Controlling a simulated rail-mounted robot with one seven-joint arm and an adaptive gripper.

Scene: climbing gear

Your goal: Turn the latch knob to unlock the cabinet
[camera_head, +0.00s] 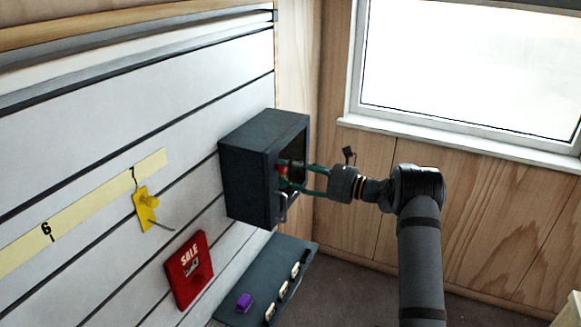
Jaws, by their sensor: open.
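The dark grey cabinet (246,181) is mounted on the white slatted wall, with its front facing right toward my arm. My gripper (291,175) comes in from the right, with its teal fingers spread at the cabinet's front. A small red part (283,169), perhaps the latch knob, shows between or just behind the fingertips. I cannot tell whether the fingers touch it. A grey handle-like piece (289,205) sits below the fingers on the front. The fingers and the viewing angle hide much of the front face.
A dark shelf (240,305) below the cabinet holds a purple block (244,302) and several small pale-and-dark items. A red SALE sign (190,270) and a yellow piece (146,208) on a hook are on the slatted wall at left. A window (470,75) is at back right.

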